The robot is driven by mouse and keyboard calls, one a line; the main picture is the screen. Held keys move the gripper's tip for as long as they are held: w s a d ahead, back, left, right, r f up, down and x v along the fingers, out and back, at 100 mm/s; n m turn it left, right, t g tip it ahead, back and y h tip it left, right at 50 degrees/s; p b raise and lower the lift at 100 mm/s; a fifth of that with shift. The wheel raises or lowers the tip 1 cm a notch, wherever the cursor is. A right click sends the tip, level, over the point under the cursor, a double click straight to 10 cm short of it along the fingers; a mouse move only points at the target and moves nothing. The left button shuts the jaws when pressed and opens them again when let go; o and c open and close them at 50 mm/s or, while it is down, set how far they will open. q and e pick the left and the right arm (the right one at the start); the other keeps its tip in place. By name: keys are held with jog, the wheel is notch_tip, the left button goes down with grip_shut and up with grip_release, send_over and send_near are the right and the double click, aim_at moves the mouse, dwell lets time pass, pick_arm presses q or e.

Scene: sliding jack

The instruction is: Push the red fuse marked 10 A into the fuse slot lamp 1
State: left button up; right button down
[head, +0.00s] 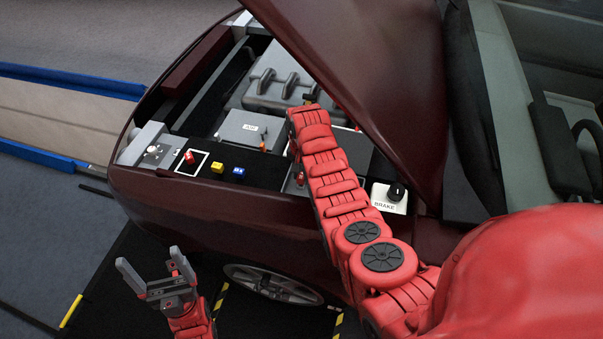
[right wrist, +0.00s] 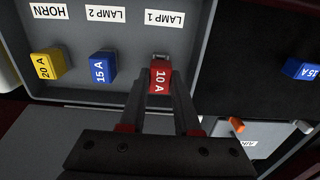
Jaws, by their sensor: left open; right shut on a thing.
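The red fuse marked 10 A (right wrist: 160,78) is held between the fingers of my right gripper (right wrist: 160,88) in the right wrist view. It is lined up just below the label LAMP 1 (right wrist: 164,18), at that slot. A grey edge of the slot (right wrist: 160,56) shows above it. I cannot tell how deep the fuse sits. In the head view my right arm reaches into the engine bay and hides the gripper and fuse. My left gripper (head: 150,264) is open and empty, in front of the car, well away from the fuse box.
A yellow 20 A fuse (right wrist: 48,64) stands under HORN and a blue 15 A fuse (right wrist: 102,67) under LAMP 2. Another blue 15 A fuse (right wrist: 300,68) lies to the right. The raised hood (head: 390,80) overhangs my right arm. A BRAKE knob (head: 396,192) stands nearby.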

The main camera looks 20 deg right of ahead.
aim_at(301, 175)
jog(key=shift+f+b, duration=0.45)
jog(key=shift+f, duration=0.25)
jog(key=c, duration=0.5)
grip_release()
jog(key=shift+c, duration=0.2)
jog(key=shift+r, duration=0.15)
notch_tip(301, 175, up, 6)
jog(key=shift+r+b, duration=0.1)
jog(key=shift+b, duration=1)
jog(key=shift+r, duration=0.5)
